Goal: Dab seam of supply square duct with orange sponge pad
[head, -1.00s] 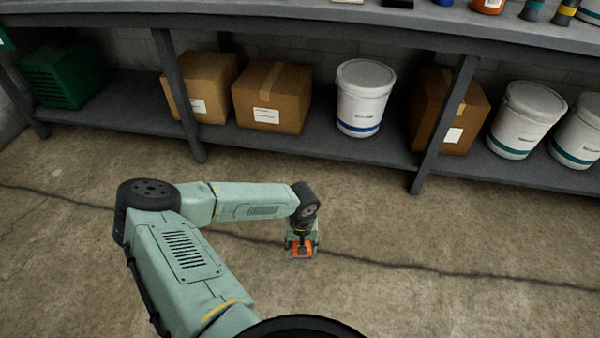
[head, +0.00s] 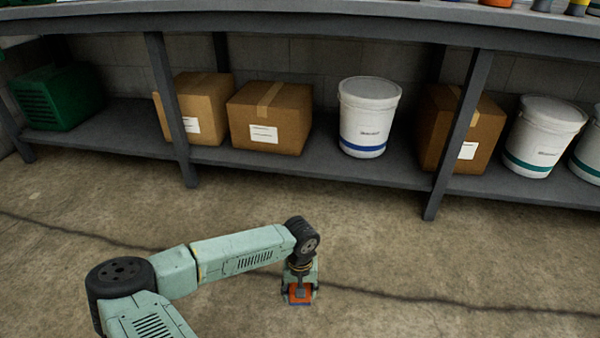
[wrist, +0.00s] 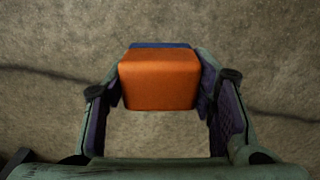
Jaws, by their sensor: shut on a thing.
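My gripper (head: 300,292) is low in the head view, in front of the workbench and over the concrete floor. It is shut on the orange sponge pad (head: 299,293). In the wrist view the orange sponge pad (wrist: 159,80) sits between the two fingers of my gripper (wrist: 160,92), with a blue layer along its far edge. The pad touches nothing but the fingers as far as I can see. The supply square duct and its seam are not in view.
A long dark workbench (head: 330,25) crosses the top. Its lower shelf (head: 320,165) holds a green slatted box (head: 55,97), cardboard boxes (head: 270,118) and white buckets (head: 367,120). Bench legs (head: 458,140) stand at the front. The cracked floor (head: 430,265) is clear around my gripper.

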